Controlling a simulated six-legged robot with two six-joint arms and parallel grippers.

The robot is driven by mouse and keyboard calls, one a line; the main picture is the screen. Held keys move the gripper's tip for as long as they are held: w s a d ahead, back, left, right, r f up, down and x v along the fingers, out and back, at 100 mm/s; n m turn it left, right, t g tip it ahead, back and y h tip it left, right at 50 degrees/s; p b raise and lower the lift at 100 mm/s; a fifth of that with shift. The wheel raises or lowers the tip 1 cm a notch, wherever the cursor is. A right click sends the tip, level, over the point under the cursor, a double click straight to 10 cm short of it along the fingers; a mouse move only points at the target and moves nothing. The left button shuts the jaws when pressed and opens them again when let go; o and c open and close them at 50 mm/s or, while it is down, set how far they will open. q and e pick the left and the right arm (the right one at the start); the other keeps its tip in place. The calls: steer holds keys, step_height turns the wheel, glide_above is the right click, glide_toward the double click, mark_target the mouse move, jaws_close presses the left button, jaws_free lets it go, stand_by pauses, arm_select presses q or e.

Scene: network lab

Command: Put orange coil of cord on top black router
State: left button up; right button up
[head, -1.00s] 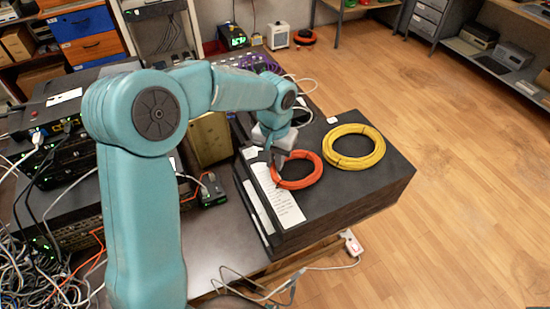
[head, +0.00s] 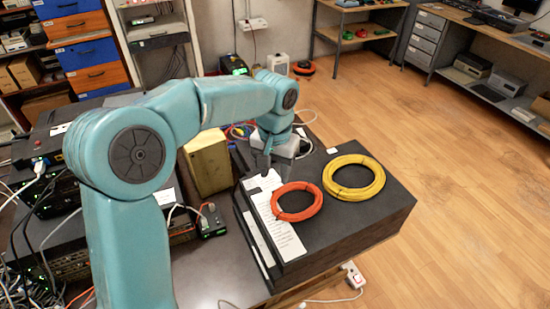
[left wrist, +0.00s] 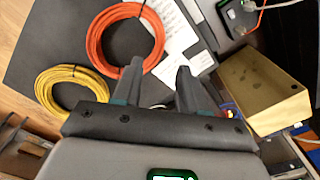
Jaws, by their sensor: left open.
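The orange coil of cord (head: 318,205) lies flat on a black box (head: 345,232), partly over a white printed label. In the left wrist view the coil (left wrist: 161,48) is above the fingers. My left gripper (head: 270,160) is open and empty, beyond the coil toward the back-left and apart from it. Its two separated fingers (left wrist: 158,75) have nothing between them. A black device (head: 75,128) with a white label and small lights lies at the left, partly behind my left arm; I cannot tell for sure that it is the router. My right gripper is not in view.
A yellow coil (head: 375,187) lies right of the orange one on the same box. A tan box (head: 207,165) stands left of my gripper. A small black device (head: 210,218) with cables sits on the table. Loose cables lie at the lower left. The floor at right is clear.

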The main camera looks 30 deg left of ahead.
arm_select(q)
step_height(320, 180, up, 4)
steer(key=shift+r, duration=0.2)
stand_by(0.4)
